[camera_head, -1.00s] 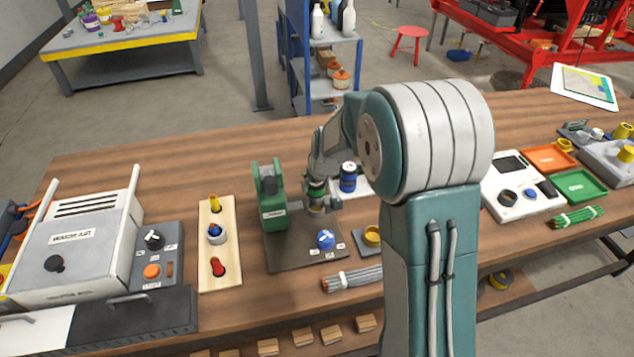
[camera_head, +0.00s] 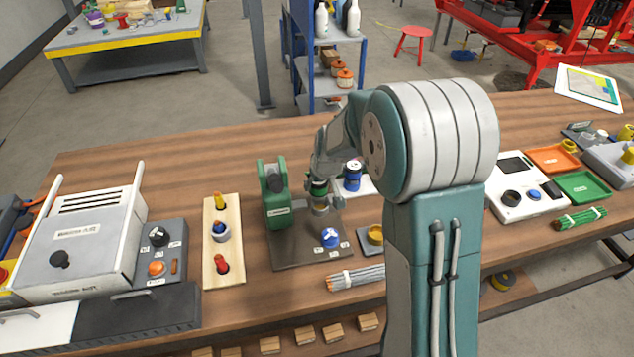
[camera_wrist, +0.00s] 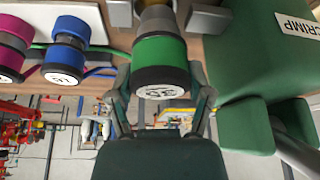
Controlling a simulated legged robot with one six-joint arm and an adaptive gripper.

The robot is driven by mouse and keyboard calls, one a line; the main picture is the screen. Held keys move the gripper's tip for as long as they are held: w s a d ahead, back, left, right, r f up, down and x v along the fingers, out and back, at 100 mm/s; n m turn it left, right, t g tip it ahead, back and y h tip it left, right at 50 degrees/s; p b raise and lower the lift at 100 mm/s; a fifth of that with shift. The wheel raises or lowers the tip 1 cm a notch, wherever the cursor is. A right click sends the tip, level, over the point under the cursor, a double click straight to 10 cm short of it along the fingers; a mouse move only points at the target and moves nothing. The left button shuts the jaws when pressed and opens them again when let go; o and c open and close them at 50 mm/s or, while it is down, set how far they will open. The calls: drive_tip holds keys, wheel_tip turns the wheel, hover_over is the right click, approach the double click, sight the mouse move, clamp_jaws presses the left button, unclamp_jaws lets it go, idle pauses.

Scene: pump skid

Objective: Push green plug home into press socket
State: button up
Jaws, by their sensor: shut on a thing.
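The green plug (camera_wrist: 160,60) has black bands and a white label on its end. My gripper (camera_wrist: 160,82) is shut on it, with one finger on each side. In the wrist view the plug's far end meets a metallic cylinder (camera_wrist: 157,18), which looks like the press socket; how deep it sits is hidden. In the head view, my gripper (camera_head: 321,200) holds the plug (camera_head: 318,187) upright just right of the green crimp press (camera_head: 275,208), over its dark base plate (camera_head: 290,252). The press body also shows close by in the wrist view (camera_wrist: 260,60).
A blue plug (camera_wrist: 66,48) and a magenta plug (camera_wrist: 12,45) stand beside the held plug in the wrist view. A blue knob (camera_head: 329,237) sits on the base plate. A grey cable bundle (camera_head: 357,277) lies in front, and a wooden block with coloured pegs (camera_head: 207,262) stands left.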

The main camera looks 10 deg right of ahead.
drive_tip(key=shift+d, duration=0.15)
drive_tip(key=shift+f, duration=1.7)
idle(0.6)
drive_tip(key=o, duration=1.3)
drive_tip(key=v, duration=1.1)
drive_tip(key=shift+s+r, duration=0.1)
drive_tip(key=shift+r, duration=0.3)
